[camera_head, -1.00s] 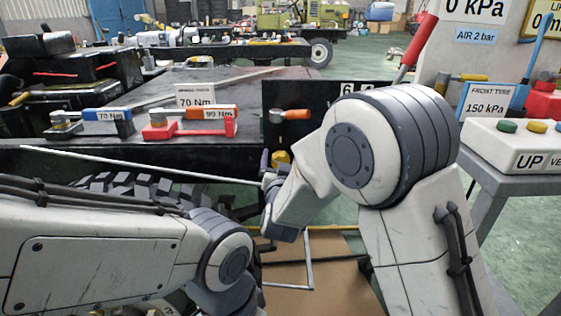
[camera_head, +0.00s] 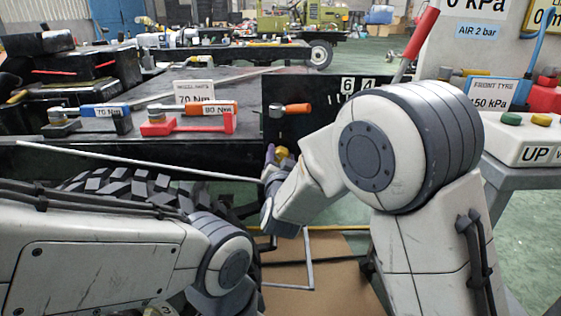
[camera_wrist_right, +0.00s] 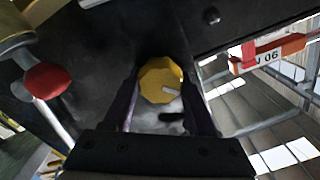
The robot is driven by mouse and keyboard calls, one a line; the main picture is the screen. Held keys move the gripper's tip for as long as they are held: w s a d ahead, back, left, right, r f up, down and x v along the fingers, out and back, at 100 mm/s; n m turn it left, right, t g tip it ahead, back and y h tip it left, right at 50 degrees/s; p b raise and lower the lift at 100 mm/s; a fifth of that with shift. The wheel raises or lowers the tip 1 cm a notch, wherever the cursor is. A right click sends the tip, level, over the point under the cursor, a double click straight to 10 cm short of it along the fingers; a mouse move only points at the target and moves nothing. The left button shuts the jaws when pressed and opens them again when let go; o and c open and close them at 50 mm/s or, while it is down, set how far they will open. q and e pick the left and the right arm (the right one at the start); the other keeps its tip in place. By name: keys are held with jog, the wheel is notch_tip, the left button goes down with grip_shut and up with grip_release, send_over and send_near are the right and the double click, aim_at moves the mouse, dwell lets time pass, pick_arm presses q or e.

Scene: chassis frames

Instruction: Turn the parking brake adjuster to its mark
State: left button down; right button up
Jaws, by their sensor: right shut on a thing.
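The adjuster appears as a yellow faceted knob (camera_wrist_right: 160,72) on a dark plate in the right wrist view. A pale bar-shaped mark lies on the lower right of its face. My right gripper (camera_wrist_right: 161,98) has one dark finger on each side of the knob and is shut on it. My right forearm hides part of this area. My left arm enters from the left, but its gripper is out of sight.
A red round knob (camera_wrist_right: 47,80) is left of the adjuster in the wrist view; a red part with a label (camera_wrist_right: 268,53) is at upper right. In the head view, a tyre (camera_head: 130,185) lies below the chassis edge.

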jog(key=m+b, duration=0.1)
jog(key=m, duration=0.1)
jog(key=m+b, duration=0.1)
jog(key=b, duration=0.1)
jog(key=m+b, duration=0.1)
jog(key=m, duration=0.1)
jog(key=shift+d+f+m+b, duration=0.1)
jog(key=shift+f+m+b, duration=0.2)
jog(key=shift+m+b, duration=1.4)
jog(key=shift+m, duration=0.2)
jog(key=shift+r, duration=0.1)
jog(key=o, duration=1.4)
jog(key=shift+c, duration=0.2)
jog(key=s+p, duration=0.3)
jog(key=s, duration=0.7)
jog(key=shift+s, duration=0.3)
